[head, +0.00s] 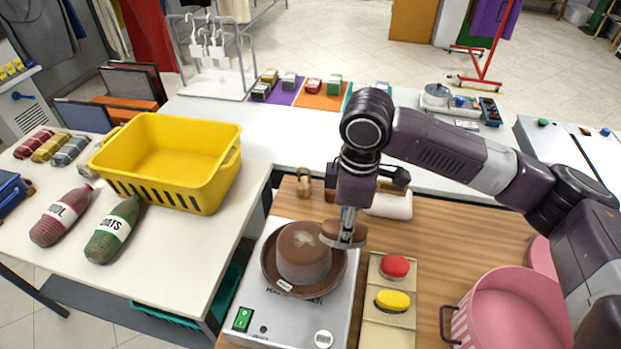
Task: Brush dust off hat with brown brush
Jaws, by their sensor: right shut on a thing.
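A brown hat (303,252) with a greyish, dusty-looking lower crown rests on a silver-grey machine (278,326) on the wooden table. A small pale tag lies on its brim. My right gripper (348,222) points down over the right side of the hat. It is shut on a brown brush (343,235), which is at the upper right of the crown; I cannot tell whether the brush touches the hat. The gripper and brush hide part of the far right brim. My left gripper is not in view.
A panel with a red button (395,266) and a yellow button (392,300) sits right of the machine. A pink tub (508,310) stands at the right. A yellow basket (170,160) and labelled bottles (113,232) occupy the left white table. A white-handled item (391,206) lies behind the gripper.

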